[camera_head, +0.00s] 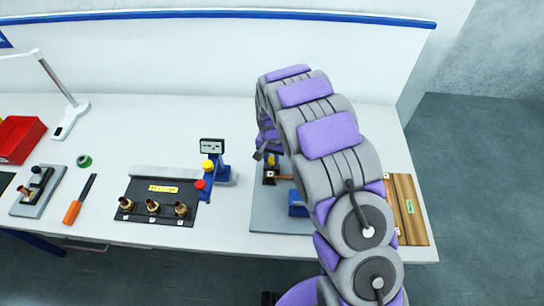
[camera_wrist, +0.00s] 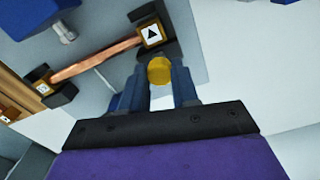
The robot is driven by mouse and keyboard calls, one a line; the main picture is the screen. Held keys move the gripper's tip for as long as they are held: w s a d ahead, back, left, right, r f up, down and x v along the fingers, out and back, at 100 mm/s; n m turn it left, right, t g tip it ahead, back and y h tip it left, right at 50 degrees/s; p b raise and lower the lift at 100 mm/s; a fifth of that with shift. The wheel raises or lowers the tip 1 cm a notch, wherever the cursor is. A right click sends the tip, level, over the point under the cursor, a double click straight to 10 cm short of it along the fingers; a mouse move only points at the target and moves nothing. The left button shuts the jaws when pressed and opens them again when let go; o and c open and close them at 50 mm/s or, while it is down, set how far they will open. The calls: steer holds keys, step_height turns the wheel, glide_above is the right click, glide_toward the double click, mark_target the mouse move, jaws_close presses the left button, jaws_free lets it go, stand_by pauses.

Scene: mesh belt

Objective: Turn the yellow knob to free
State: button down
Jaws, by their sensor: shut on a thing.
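The yellow knob (camera_wrist: 160,70) shows in the wrist view between my fingertips, a round yellow top beside the end of a copper bar. My gripper (camera_wrist: 158,82) has its two blue fingers closed on the knob's sides. The copper bar (camera_wrist: 95,60) runs between two dark holders; the holder nearer the knob bears a tan label with a black triangle (camera_wrist: 152,33). In the head view my arm hides most of this fixture. The copper bar's end (camera_head: 283,177) shows just left of my arm, on a grey plate (camera_head: 262,212).
Left of the arm stand a blue post (camera_head: 221,171) with a small display and a black tray (camera_head: 150,201) with several brass fittings. An orange-handled tool (camera_head: 76,206), a red bin (camera_head: 20,137) and a lamp lie farther left. A wooden board (camera_head: 411,210) is at the right edge.

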mark_target(270, 159)
steer(key=m, duration=0.6)
steer(key=shift+a, duration=0.1)
steer(key=shift+m, duration=0.3)
stand_by(0.3)
steer(key=c, duration=0.8)
jaws_free()
steer(key=shift+a, duration=0.15)
steer(key=shift+c, duration=0.2)
steer(key=shift+r, duration=0.35)
step_height(270, 159, up, 16)
steer(key=shift+r, duration=0.25)
